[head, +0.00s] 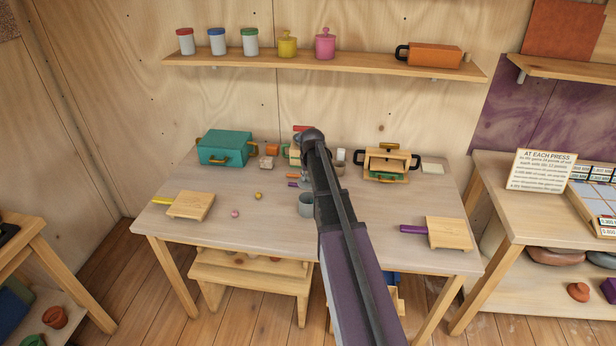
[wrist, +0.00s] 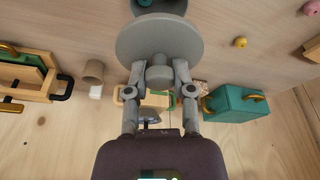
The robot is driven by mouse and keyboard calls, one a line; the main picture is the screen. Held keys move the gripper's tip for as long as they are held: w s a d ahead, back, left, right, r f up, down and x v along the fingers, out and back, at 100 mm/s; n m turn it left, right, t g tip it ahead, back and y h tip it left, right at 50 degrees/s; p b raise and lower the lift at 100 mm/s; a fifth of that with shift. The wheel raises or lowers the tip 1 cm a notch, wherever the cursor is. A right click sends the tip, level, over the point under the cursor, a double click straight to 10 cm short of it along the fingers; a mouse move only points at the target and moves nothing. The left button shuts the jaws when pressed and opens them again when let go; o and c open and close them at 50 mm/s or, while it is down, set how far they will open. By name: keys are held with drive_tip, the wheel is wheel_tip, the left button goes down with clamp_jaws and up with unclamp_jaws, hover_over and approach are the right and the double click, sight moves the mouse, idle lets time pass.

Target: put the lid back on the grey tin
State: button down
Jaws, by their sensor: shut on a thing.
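My gripper (wrist: 158,76) is shut on the knob of a round grey lid (wrist: 135,45) and holds it by the knob. The grey tin (head: 306,208) stands upright on the table in the head view, just left of my arm. In the wrist view the tin (wrist: 177,6) shows at the top edge, past the lid's rim and partly hidden by it. Something teal shows inside the tin. The lid looks apart from the tin; the gap between them is hard to judge. In the head view my arm hides most of the gripper.
A teal case (head: 226,148) stands back left, and a wooden box with black handles (head: 388,163) back right. Small boards (head: 190,205) (head: 449,233) lie near both ends. A yellow ball (head: 258,196) and a pink ball (head: 235,213) lie left of the tin. The front middle is mostly clear.

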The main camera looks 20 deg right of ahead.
drive_tip(key=shift+f+b, duration=2.9)
drive_tip(key=shift+f, duration=0.15)
drive_tip(key=shift+f, duration=0.15)
idle(0.6)
drive_tip(key=shift+c, duration=2)
unclamp_jaws()
drive_tip(key=o, duration=0.4)
drive_tip(key=shift+a, duration=0.1)
